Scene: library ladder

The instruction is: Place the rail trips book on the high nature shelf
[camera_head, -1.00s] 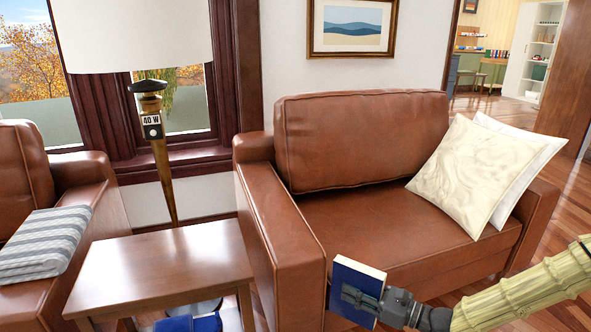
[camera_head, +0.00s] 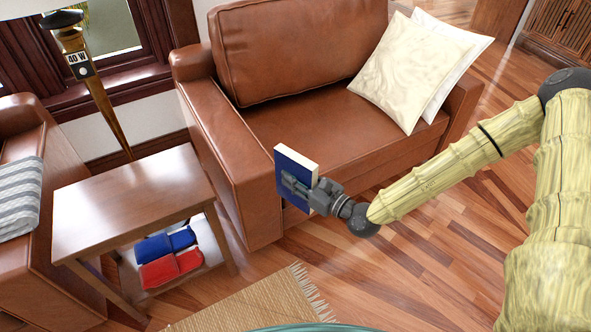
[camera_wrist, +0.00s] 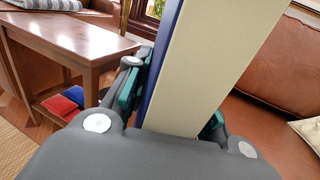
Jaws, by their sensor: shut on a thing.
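A blue book (camera_head: 294,176) with cream page edges is in my gripper (camera_head: 300,188), held upright in front of the brown armchair's left arm. In the wrist view the book's cream edge (camera_wrist: 212,65) stands between the two fingers of my gripper (camera_wrist: 172,105), which are shut on it. No title can be read on the book. No bookshelf marked for nature shows in either view.
A wooden side table (camera_head: 130,205) stands at left, with blue cloth (camera_head: 165,243) and red cloth (camera_head: 172,268) items on its lower shelf. A brown armchair (camera_head: 290,60) with pillows (camera_head: 410,68) is behind the book. A woven rug (camera_head: 255,303) lies in front; wooden floor is clear at right.

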